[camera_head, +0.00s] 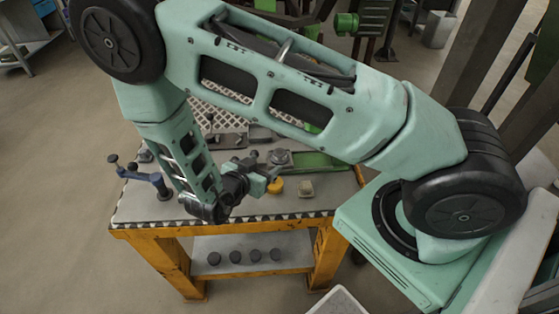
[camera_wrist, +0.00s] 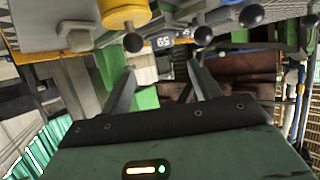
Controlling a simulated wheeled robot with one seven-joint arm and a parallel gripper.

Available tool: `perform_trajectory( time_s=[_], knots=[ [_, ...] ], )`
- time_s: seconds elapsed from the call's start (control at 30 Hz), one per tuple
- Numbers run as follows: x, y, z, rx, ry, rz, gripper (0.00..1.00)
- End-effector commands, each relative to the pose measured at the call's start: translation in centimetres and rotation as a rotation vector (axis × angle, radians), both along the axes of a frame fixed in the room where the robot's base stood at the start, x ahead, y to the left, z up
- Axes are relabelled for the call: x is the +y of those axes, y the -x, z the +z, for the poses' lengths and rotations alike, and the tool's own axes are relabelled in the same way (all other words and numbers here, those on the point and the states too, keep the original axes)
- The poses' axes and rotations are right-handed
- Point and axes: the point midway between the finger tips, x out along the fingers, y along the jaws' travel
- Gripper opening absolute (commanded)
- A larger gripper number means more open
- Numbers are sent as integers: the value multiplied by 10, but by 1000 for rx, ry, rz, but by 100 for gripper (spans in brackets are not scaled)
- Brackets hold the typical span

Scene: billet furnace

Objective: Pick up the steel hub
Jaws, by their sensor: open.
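A grey, round metal part (camera_head: 280,157) lies on the worktable behind my gripper in the head view. It looks like the steel hub, but it is small and I cannot be sure. My gripper (camera_head: 268,174) is low over the table, just in front of that part and apart from it. In the wrist view my gripper (camera_wrist: 162,82) has its two fingers spread, with nothing held between them. I cannot make out the hub clearly in the wrist view.
A yellow round object (camera_head: 276,187) and a small pale block (camera_head: 305,190) stand close to my gripper. A blue clamp-like fixture (camera_head: 155,181) is at the table's left. Several dark round pieces (camera_head: 235,257) lie on the lower shelf. My arm hides much of the table's back.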

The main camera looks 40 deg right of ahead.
Motion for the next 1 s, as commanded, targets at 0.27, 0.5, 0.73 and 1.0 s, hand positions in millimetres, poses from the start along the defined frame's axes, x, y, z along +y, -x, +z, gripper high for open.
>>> perform_trajectory(
  time_s=[0.27, 0.5, 0.73, 1.0],
  knots=[
    [-35, -14, -17, 0, -1, 0, 62],
    [-52, -24, -26, -1, 0, -1, 62],
    [-77, -36, -37, 1, -3, 0, 62],
    [-81, -38, -36, 1, -3, 1, 62]
  ],
)
